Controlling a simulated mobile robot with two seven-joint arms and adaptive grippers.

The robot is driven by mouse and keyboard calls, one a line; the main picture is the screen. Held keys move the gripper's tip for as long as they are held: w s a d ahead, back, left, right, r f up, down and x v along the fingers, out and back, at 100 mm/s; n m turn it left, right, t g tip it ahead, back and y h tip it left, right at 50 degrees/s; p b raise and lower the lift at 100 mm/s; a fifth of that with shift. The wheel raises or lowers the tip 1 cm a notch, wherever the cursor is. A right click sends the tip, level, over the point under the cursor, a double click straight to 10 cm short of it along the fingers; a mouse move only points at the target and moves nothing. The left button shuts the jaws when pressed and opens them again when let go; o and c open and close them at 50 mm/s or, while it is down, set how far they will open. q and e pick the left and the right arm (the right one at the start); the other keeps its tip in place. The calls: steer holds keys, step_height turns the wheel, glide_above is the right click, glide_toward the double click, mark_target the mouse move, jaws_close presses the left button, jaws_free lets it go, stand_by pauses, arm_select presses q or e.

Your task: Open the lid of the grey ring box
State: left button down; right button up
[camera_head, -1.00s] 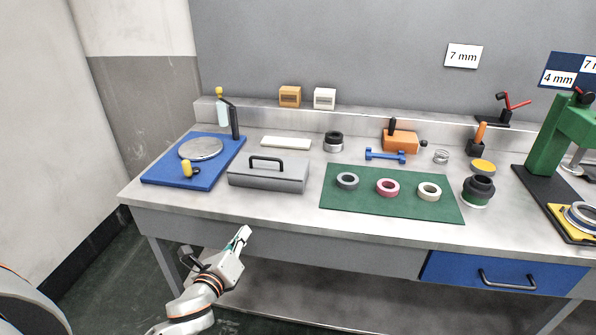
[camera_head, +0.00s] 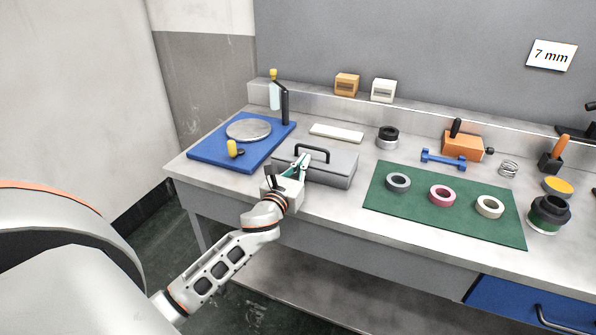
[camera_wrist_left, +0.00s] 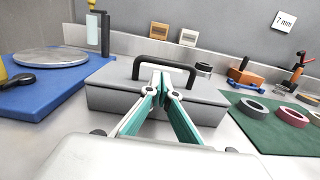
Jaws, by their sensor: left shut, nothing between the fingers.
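The grey ring box (camera_head: 335,168) stands on the bench with its lid down. A black bar handle (camera_head: 313,149) is on top of the lid. My left gripper (camera_head: 303,160) is at the box's front left edge, close to the handle; its fingers are shut with nothing between them. In the left wrist view the fingertips (camera_wrist_left: 161,73) overlap the front of the black handle (camera_wrist_left: 148,62), and the grey box (camera_wrist_left: 105,98) spreads to both sides behind them. I cannot tell whether the fingertips touch the handle. My right gripper is not in view.
A blue mat (camera_head: 205,153) with a round plate (camera_head: 248,129) lies left of the box. A green mat (camera_head: 450,222) with grey, pink and cream rings lies to the right. A white bar (camera_head: 336,132) lies behind the box. Bare bench shows in front.

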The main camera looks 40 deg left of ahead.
arm_select(q)
steer(key=shift+x, duration=0.75)
steer(key=shift+w, duration=0.15)
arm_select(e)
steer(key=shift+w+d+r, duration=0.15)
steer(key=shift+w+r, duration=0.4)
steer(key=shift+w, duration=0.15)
